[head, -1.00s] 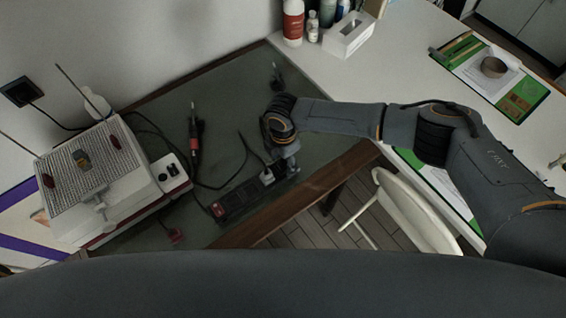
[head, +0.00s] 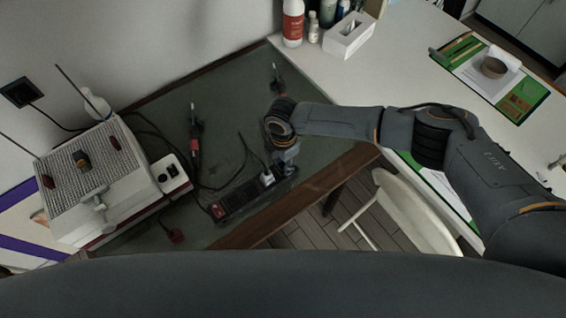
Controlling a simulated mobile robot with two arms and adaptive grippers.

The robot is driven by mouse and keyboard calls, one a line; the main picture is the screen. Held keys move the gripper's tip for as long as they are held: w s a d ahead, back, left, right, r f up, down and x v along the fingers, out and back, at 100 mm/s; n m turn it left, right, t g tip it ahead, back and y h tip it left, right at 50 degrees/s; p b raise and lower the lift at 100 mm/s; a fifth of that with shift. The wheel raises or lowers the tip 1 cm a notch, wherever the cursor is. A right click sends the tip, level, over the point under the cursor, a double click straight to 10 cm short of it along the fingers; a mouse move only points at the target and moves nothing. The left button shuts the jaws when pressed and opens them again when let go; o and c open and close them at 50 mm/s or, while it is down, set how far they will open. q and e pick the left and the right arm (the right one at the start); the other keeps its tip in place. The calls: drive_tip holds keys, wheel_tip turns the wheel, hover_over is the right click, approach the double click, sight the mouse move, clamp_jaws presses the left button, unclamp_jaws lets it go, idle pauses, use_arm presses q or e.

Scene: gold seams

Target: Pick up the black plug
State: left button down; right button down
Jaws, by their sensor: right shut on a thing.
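My right gripper (head: 286,168) is over the right end of the black power strip (head: 238,198), pointing down. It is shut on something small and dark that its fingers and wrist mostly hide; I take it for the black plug. I cannot tell whether the plug is clear of the strip. A white plug (head: 267,178) sits in the strip just left of the gripper, with a dark cord running up from it. My left gripper is not in view.
A white device (head: 95,180) with a perforated top stands at left. A soldering iron (head: 194,135) and loose cables lie on the green mat (head: 235,115). A white chair (head: 400,210) stands below the table.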

drive_tip(key=shift+w+r+b, duration=0.1)
drive_tip(key=shift+r+b, duration=0.25)
drive_tip(key=shift+r, duration=0.4)
drive_tip(key=s+r+p, duration=0.2)
drive_tip(key=s+r, duration=1.2)
drive_tip(key=r, duration=0.2)
drive_tip(key=shift+a+r, duration=0.2)
drive_tip(key=shift+r, duration=0.05)
